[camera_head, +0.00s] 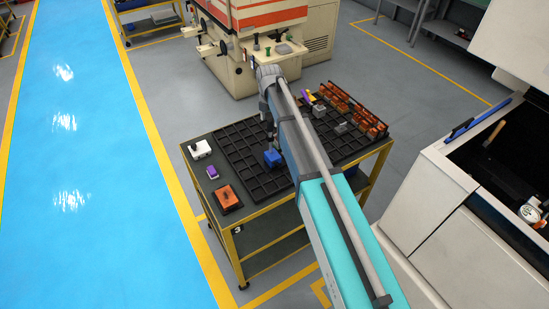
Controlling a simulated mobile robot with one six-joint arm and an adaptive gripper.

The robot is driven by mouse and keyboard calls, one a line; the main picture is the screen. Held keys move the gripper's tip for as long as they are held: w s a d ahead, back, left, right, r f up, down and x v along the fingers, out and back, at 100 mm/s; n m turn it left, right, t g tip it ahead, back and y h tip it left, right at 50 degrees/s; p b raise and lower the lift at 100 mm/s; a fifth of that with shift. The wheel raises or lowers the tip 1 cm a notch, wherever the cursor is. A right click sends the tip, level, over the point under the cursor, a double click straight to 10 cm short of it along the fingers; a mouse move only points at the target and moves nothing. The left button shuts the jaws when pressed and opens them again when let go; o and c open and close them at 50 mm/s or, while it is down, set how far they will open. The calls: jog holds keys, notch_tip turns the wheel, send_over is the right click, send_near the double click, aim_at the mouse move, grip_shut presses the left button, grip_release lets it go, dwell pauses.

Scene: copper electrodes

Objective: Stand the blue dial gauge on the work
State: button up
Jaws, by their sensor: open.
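A small blue block-like thing (272,158) sits on the black gridded tray (232,150) on the cart. No dial face can be made out on it, so I cannot tell whether it is the blue dial gauge. My gripper (270,138) points down just above this blue thing, open; its fingers are small and dark here, and I cannot tell whether they touch it. A round white dial face (529,213) shows inside the machine at the right, with orange beside it. An orange block on a dark base (228,196) lies at the cart's front left corner; which piece is the work is unclear.
A white box (200,149) and a purple piece (212,172) lie on the cart's left side. Several orange-brown pieces (352,105) stand in a rack at the back right. My arm crosses above the cart and hides part of the tray. Some tray cells are empty.

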aim_at(270, 128)
dwell(0.3)
jog(key=f+b, duration=0.3)
jog(key=shift+w+f, duration=0.2)
jog(key=shift+w, duration=0.05)
jog(key=shift+f+b, duration=0.95)
jog(key=shift+b, duration=0.15)
grip_shut()
